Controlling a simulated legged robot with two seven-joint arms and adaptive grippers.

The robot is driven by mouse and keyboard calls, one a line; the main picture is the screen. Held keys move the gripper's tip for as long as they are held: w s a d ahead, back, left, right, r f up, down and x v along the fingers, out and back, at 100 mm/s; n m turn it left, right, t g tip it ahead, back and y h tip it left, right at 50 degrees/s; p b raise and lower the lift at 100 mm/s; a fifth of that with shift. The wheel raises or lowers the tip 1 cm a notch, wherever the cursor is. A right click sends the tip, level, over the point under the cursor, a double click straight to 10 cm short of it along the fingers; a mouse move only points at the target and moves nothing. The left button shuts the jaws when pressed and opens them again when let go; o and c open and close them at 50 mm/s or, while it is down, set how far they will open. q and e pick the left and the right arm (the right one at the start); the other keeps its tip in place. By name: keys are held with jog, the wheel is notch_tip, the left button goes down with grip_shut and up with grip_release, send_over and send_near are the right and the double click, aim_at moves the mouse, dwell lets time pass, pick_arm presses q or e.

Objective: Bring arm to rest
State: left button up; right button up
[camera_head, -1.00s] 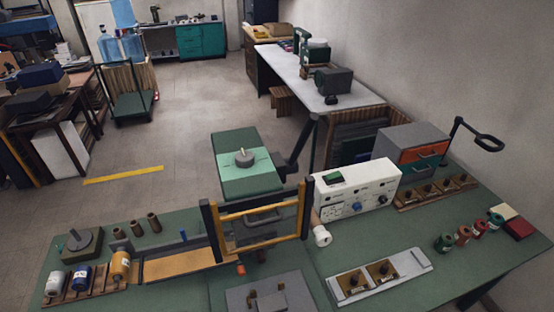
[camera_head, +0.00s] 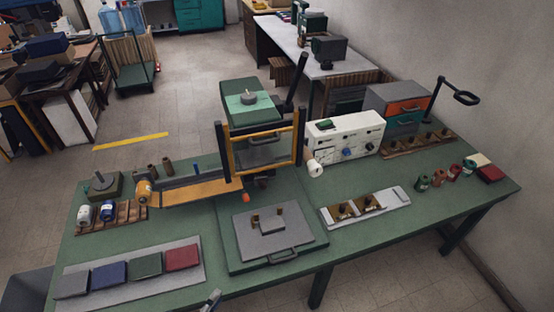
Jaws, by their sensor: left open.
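Only a small grey tip of my left gripper (camera_head: 212,301) shows at the bottom edge of the head view. It is just in front of the green bench (camera_head: 300,272), near the bench's front edge. It is open, and nothing shows in it; most of it is cut off by the frame. My right gripper is not in view.
A pale tray (camera_head: 200,272) with grey, blue, green and red pads lies at the bench's front left. A grey press plate (camera_head: 308,236) with a handle sits mid-bench. Behind it stand a yellow-barred frame (camera_head: 230,156) and a white control box (camera_head: 331,142).

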pick_arm(q)
jog(key=s+a+f+n+g+y, duration=0.2)
jog(key=a+f+n, duration=0.15)
jog(key=f, duration=0.65)
jog(key=s+a+f+n+g+y+b, duration=0.15)
jog(key=f+n, duration=0.25)
jog(key=f, duration=0.5)
jog(key=s+a+f+n+g+y, duration=0.1)
jog(key=s+a+f+n+y, duration=0.2)
jog(key=f, duration=0.7)
jog(key=s+d+f+n+g, duration=0.1)
jog(key=s+f+n+g, duration=0.3)
jog(key=s+f, duration=0.6)
jog(key=s+d+f+n+g+y+b, duration=0.1)
jog(key=s+f+n+g, duration=0.4)
jog(key=s+f, duration=0.5)
jog(key=s+d+n, duration=0.1)
jog(key=s+n, duration=0.1)
jog(key=s, duration=0.2)
jog(key=shift+s+d+f+n, duration=0.15)
jog(key=shift+s+f+n, duration=0.1)
jog(key=shift+f+n, duration=0.1)
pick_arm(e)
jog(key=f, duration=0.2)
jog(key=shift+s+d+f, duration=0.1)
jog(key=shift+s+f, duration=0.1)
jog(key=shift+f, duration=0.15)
